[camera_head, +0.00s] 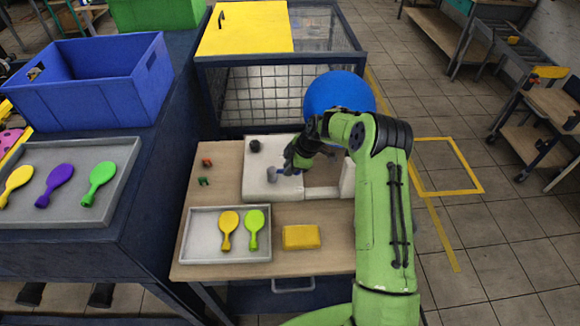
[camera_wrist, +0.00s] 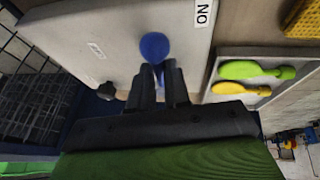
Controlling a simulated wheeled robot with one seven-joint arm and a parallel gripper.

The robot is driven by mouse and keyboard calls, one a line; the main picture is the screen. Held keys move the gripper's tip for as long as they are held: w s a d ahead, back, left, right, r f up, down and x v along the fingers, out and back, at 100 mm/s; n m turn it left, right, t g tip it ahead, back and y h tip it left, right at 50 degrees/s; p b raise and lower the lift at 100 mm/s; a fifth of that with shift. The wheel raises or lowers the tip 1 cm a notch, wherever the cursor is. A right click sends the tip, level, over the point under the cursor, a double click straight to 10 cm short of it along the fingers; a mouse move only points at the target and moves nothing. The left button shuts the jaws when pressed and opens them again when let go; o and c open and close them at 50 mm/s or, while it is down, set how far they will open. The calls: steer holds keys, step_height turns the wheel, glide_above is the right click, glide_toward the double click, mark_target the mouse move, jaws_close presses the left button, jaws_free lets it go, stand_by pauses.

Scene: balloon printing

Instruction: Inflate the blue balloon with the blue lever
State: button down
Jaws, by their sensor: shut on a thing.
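The blue balloon (camera_head: 338,92) is large and round, at the back right of the white machine (camera_head: 258,187), partly behind my arm. The blue lever (camera_wrist: 155,46) shows in the wrist view as a round blue knob with a short blue stem at the machine's face. My gripper (camera_wrist: 164,78) is shut on this lever, with its fingertips around the stem below the knob. In the head view my gripper (camera_head: 288,169) is over the machine's top, and the lever is hardly visible there. The balloon's neck is hidden behind my arm.
A grey tray (camera_head: 190,258) with a yellow and a green flat balloon stands in front, beside a yellow block (camera_head: 301,237). A black knob (camera_head: 255,146) sits on the machine. A wire cage (camera_head: 262,100) stands behind. A blue crate (camera_head: 95,85) is at left.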

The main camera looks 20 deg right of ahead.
steer(key=shift+w, duration=0.15)
steer(key=shift+w+d+f+n+g+y+b, duration=0.1)
steer(key=shift+w+n+g+y+b, duration=0.4)
steer(key=shift+n+b, duration=0.75)
steer(key=shift+w+n+g, duration=0.4)
steer(key=shift+w+n, duration=0.15)
steer(key=shift+n, duration=0.6)
steer(key=shift+w+n+g+p, duration=0.35)
steer(key=shift+w+n, duration=0.3)
steer(key=shift+n, duration=0.35)
steer(key=shift+w+r, duration=0.1)
steer(key=shift+r, duration=0.1)
steer(key=shift+n+g, duration=0.25)
steer(key=shift+n, duration=0.15)
steer(key=c, duration=1.1)
jaws_free()
